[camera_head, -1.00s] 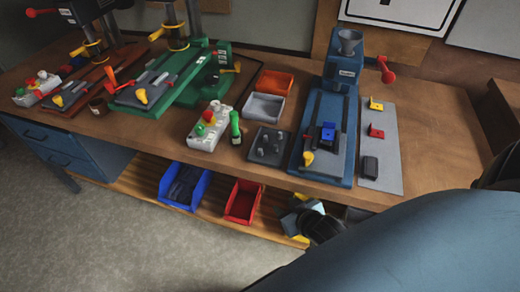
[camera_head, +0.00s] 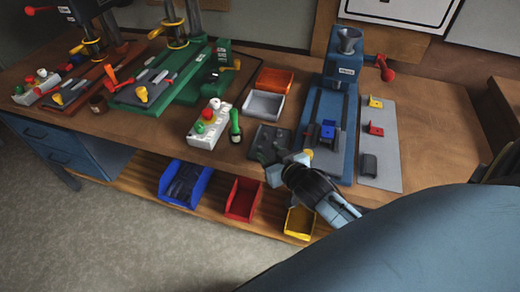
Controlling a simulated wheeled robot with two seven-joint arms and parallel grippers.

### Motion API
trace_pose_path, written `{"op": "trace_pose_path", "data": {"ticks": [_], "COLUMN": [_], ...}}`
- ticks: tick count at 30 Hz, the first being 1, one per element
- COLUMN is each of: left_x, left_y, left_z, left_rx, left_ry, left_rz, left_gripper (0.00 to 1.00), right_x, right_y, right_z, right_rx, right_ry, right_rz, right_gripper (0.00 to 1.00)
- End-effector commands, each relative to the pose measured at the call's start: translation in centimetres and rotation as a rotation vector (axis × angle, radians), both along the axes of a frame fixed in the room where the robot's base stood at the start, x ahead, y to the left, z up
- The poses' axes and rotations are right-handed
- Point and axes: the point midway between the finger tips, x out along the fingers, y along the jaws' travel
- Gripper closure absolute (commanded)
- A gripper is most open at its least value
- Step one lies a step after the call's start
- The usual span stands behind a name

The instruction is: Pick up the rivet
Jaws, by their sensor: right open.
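Several small grey rivets (camera_head: 279,142) stand on a dark square plate (camera_head: 259,132) near the front of the bench, left of the blue press. They are small and hard to tell apart, and my gripper partly covers the plate. My right gripper (camera_head: 284,164) is at the front edge of the plate, its light-blue fingers spread and nothing seen between them. I cannot tell whether a finger touches a rivet. My left gripper is not in view.
The blue press (camera_head: 333,110) stands just right of the plate. A control box (camera_head: 206,125) and green-handled tool (camera_head: 235,125) are to the left. A grey bin (camera_head: 263,105) and an orange bin (camera_head: 274,80) stand behind. Blue, red and yellow bins sit on the shelf below.

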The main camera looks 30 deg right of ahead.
Motion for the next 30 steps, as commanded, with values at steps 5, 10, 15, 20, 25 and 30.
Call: {"op": "trace_pose_path", "data": {"ticks": [5,10,15,20,25,30], "left_x": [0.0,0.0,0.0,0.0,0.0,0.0], "left_y": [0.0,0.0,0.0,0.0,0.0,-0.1], "left_z": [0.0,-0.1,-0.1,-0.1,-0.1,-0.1], "left_rx": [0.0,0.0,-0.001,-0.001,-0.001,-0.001], "left_ry": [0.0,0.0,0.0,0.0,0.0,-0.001], "left_rz": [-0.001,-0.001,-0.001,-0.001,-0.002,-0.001], "left_gripper": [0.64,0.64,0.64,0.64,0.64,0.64], "right_x": [1.7,3.8,4.7,4.7,4.7,4.7], "right_y": [0.1,0.1,0.1,0.1,0.1,0.1], "right_z": [-0.7,-1.8,-2.3,-2.3,-2.3,-2.3], "right_rx": [0.0,-0.001,0.0,0.0,0.0,0.0], "right_ry": [-0.001,-0.001,0.001,0.001,0.001,0.001], "right_rz": [0.001,0.0,0.002,0.002,0.001,0.001], "right_gripper": [0.59,0.59,0.59,0.59,0.75,0.97]}}
